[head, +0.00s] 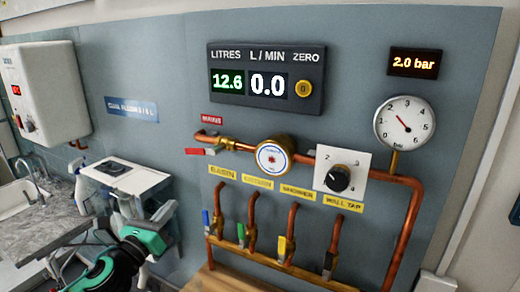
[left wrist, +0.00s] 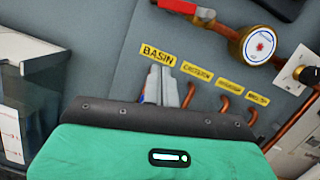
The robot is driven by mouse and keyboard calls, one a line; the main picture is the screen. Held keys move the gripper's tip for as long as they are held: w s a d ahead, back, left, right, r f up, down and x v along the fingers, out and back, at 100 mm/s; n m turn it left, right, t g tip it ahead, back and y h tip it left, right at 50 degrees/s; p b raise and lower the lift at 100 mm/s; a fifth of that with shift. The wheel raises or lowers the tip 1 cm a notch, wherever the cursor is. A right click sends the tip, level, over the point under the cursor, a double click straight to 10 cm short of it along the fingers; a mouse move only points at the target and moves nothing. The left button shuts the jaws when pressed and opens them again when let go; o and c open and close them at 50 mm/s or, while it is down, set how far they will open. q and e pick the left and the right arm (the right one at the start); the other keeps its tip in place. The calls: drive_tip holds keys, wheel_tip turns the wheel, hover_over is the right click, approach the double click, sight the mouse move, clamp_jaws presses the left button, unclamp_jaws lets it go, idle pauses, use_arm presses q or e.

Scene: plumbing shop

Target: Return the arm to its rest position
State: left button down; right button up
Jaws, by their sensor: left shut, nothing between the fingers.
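My left arm comes in at the lower left of the head view, with green and black links. Its gripper (head: 165,211) is in front of the lower left of the wall panel, left of the basin valve's blue lever (head: 206,222). In the left wrist view the grey fingers (left wrist: 162,84) are together with nothing between them, just below the BASIN label (left wrist: 158,54). The fingers overlap the basin pipe area in that view, and a bit of blue shows beside them. I cannot tell the gap to the lever. My right gripper is not seen.
The blue-grey panel (head: 160,60) carries copper pipes (head: 410,215), a red mains lever (head: 200,151), a dial knob (head: 338,178) and a pressure gauge (head: 404,122). The display (head: 266,82) reads 12.6 litres and 0.0 L/min.

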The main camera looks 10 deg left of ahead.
use_arm(q)
drive_tip(key=s+f+n+g+y, duration=0.3)
drive_tip(key=s+f+n+y, duration=0.15)
drive_tip(key=f+n, duration=0.55)
drive_tip(key=s+f+n+g+y, duration=0.3)
drive_tip(key=s+f+n, duration=0.3)
drive_tip(key=f+n, duration=0.45)
drive_tip(key=s+d+f+n+g+h, duration=0.1)
drive_tip(key=s+d+f+n+g, duration=0.15)
drive_tip(key=s+f+n, duration=0.35)
drive_tip(key=s+d+f+n+g, duration=0.2)
drive_tip(key=s+n+g, duration=0.2)
drive_tip(key=s, duration=0.5)
drive_tip(key=s+d+f+n+g+h, duration=0.1)
drive_tip(key=s+d+f+n+g, duration=0.1)
drive_tip(key=s+f+n+g, duration=0.35)
wheel_tip(320, 180, down, 28)
drive_tip(key=s+m, duration=0.1)
drive_tip(key=m, duration=0.1)
drive_tip(key=s+a+f, duration=0.2)
drive_tip(key=s+f, duration=0.8)
drive_tip(key=s+a+f, duration=0.2)
drive_tip(key=s+f, duration=0.7)
drive_tip(key=f, duration=0.1)
drive_tip(key=shift+s+f+g, duration=0.35)
drive_tip(key=shift+f+g, duration=0.05)
